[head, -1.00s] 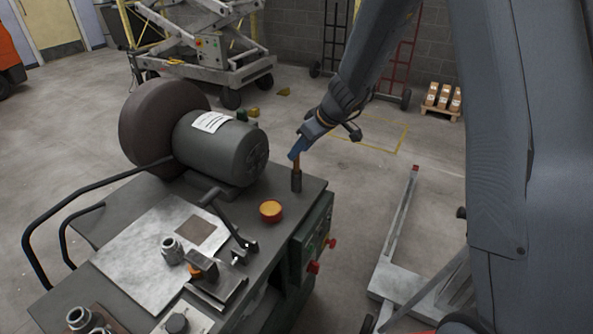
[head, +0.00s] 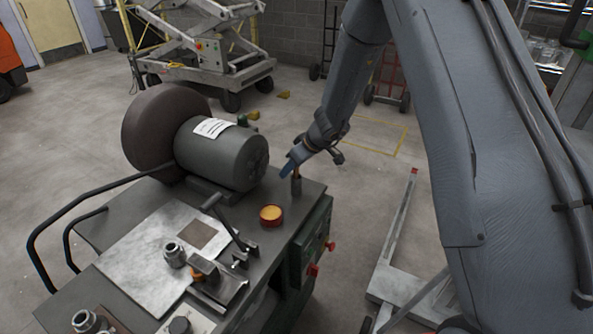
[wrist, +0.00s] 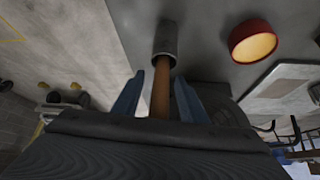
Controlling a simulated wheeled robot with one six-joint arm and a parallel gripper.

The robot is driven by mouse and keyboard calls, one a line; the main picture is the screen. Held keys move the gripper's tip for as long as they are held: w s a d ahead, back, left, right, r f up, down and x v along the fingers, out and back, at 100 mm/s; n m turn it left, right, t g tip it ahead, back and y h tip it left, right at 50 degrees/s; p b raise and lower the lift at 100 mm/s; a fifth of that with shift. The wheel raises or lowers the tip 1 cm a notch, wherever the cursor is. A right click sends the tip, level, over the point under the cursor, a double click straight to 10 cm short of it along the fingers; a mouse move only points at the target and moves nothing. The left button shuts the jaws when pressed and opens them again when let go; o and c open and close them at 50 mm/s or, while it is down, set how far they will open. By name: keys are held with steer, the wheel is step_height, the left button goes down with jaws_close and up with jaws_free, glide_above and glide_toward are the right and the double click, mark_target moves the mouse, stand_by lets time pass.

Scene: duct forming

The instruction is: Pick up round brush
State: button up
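The round brush (head: 296,186) stands upright near the far right corner of the workbench, with a dark cylindrical head at the bottom and a brown handle on top. In the wrist view, the brush (wrist: 161,88) has its handle running between my two blue fingers. My gripper (head: 289,168) is at the handle's upper end; it also shows in the wrist view (wrist: 158,90). The fingers are open, one on each side of the handle, with a gap visible on both sides. In the head view the handle is partly hidden by the fingers.
A red tin with a yellow-orange top (head: 271,215) stands close to the brush. A large grinder motor (head: 222,155) is to the left. A clamp (head: 218,285) and a metal plate (head: 140,262) lie nearer.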

steer(key=shift+w+a+f, duration=0.1)
steer(key=shift+f, duration=0.15)
jaws_close()
